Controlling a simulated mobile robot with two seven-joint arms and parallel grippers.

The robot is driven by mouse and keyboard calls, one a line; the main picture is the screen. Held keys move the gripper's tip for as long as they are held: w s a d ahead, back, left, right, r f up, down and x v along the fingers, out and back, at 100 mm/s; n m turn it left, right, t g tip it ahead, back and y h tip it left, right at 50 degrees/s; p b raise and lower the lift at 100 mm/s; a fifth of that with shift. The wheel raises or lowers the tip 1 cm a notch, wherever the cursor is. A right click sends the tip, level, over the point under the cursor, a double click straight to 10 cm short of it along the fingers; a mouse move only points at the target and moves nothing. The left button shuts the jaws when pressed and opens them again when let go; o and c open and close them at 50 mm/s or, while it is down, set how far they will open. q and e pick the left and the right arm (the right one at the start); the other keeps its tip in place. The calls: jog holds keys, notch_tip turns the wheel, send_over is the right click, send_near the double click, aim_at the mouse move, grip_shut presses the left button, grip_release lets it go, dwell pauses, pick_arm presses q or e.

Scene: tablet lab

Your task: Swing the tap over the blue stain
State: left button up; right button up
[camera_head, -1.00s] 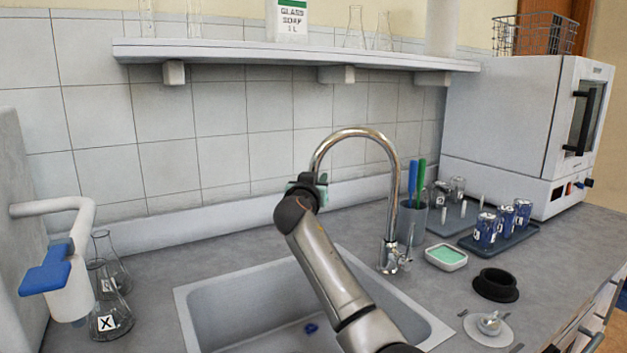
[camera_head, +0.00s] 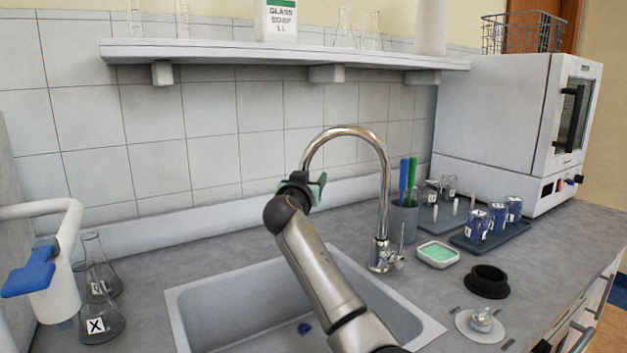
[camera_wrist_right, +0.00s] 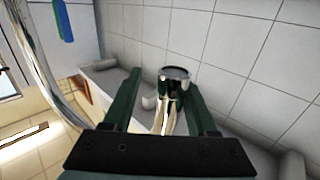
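The chrome gooseneck tap (camera_head: 386,185) stands behind the sink's right part, its spout arching left. My right gripper (camera_head: 303,184) is at the spout's hanging end in the head view, its dark wrist hiding part of that end. In the right wrist view the green fingers are apart, with the round spout end (camera_wrist_right: 175,75) between them, closer to the right-hand finger; I cannot tell whether they touch. The blue stain (camera_head: 304,328) lies on the sink floor, seen left of my right forearm. My left gripper is not in view.
The sink (camera_head: 190,325) is partly hidden by my right arm. Flasks (camera_head: 97,310) and a blue-handled white valve (camera_head: 30,272) are at left. A pen cup (camera_head: 404,222), green sponge dish (camera_head: 437,255) and black ring (camera_head: 487,282) are right of the tap. A shelf (camera_head: 220,52) hangs above.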

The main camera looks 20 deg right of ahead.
jog(key=s+a+b, duration=0.2)
jog(key=s+a, duration=0.2)
jog(key=a, duration=0.8)
jog(key=shift+s, duration=0.2)
dwell(0.3)
jog(key=shift+a, duration=0.2)
jog(key=shift+s+d, duration=0.1)
jog(key=shift+d, duration=0.1)
dwell(0.3)
